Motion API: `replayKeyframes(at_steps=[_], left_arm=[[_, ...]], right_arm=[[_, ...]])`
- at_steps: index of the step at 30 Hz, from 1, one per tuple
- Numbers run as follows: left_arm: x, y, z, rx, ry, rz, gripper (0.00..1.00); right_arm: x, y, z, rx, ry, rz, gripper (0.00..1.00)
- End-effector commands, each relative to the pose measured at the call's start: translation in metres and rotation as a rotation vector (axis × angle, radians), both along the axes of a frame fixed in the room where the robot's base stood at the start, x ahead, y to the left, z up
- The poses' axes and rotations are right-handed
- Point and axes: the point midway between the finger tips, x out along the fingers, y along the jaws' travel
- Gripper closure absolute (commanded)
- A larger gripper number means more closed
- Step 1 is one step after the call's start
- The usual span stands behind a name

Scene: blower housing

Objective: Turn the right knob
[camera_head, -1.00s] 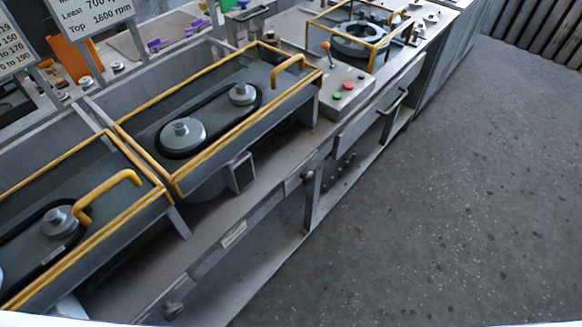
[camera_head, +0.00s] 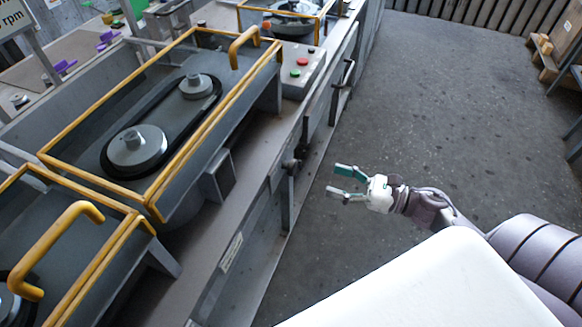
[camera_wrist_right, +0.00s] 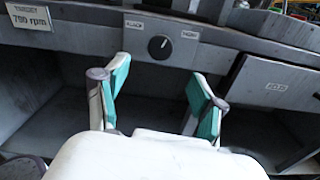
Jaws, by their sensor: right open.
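The right knob (camera_head: 291,164) is a dark round knob on the front edge of the bench in the head view. In the right wrist view the knob (camera_wrist_right: 160,48) is black with a white mark pointing up and to the right, between two small white labels. My right gripper (camera_head: 341,182) has white and teal fingers. It is open and empty, to the right of the knob and apart from it. In the wrist view its fingers (camera_wrist_right: 155,92) are spread, with the knob beyond them and between them in the picture. My left gripper is in neither current view.
Yellow-railed housings (camera_head: 160,205) with belt pulleys stand on the bench. A control box (camera_head: 300,70) with red and green buttons is farther along. A drawer front (camera_wrist_right: 275,90) is right of the knob. Open floor (camera_head: 440,110) lies right of the bench.

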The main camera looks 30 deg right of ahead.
Motion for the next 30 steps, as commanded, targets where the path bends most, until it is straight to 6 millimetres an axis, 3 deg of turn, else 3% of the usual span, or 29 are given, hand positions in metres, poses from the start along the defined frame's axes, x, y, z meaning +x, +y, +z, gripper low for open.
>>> replayKeyframes(at_steps=[9,15,28,30], left_arm=[[-0.001,0.003,0.015,0.004,0.001,-0.004,0.41],[-0.001,0.007,0.02,0.008,0.001,-0.002,0.41],[-0.001,0.007,0.021,0.009,0.001,0.0,0.41],[-0.001,0.007,0.021,0.009,0.001,0.0,0.41]], right_arm=[[0.053,0.045,0.004,0.005,-0.001,-0.003,0.31],[0.073,0.064,0.002,0.005,0.001,-0.004,0.31],[0.08,0.071,0.0,0.004,0.003,-0.003,0.31],[0.08,0.071,0.0,0.004,0.003,-0.003,0.41]])
